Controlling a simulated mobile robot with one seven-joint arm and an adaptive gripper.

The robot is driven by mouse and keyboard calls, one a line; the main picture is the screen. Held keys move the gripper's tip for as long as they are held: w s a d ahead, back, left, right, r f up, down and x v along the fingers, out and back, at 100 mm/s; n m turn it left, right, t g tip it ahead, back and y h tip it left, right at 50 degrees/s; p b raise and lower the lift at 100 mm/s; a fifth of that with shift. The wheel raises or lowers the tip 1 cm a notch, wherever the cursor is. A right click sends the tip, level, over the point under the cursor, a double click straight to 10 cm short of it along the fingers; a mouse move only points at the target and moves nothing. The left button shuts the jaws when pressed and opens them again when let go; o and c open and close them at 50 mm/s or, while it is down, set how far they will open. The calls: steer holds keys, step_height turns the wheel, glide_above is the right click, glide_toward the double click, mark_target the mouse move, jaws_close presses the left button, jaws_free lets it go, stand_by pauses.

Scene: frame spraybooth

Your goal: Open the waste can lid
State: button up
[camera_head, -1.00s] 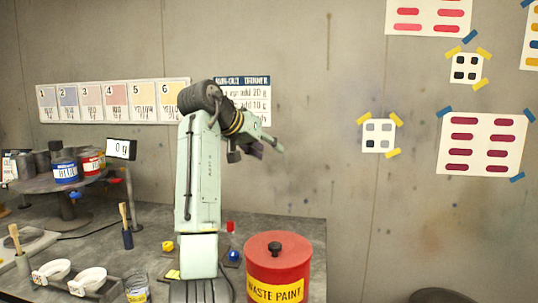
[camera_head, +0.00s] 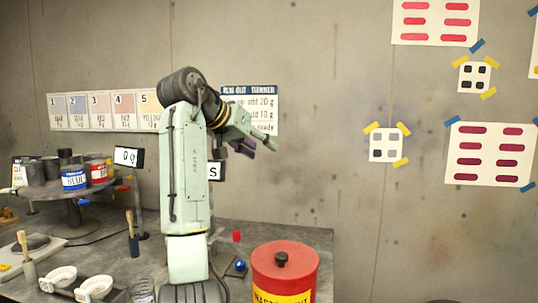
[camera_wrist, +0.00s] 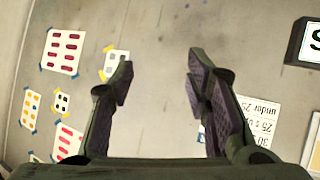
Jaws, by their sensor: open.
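The waste can (camera_head: 284,275) is a red drum with a yellow label, at the right end of the bench in the head view. Its red lid (camera_head: 286,259) is down on the can, with a black knob (camera_head: 281,259) on top. My gripper (camera_head: 272,145) is up in the air above the can, well apart from it, in front of the wall. In the wrist view my gripper (camera_wrist: 157,92) has its two fingers spread with nothing between them. The can is not in the wrist view.
Paint cans (camera_head: 74,178) stand on a round stand at the left. White cups (camera_head: 95,286), a brush (camera_head: 131,236) and a small blue-topped item (camera_head: 240,265) are on the bench. Charts hang on the wall. The air around my gripper is clear.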

steer(key=v, duration=0.5)
steer(key=shift+s+a+r, duration=0.1)
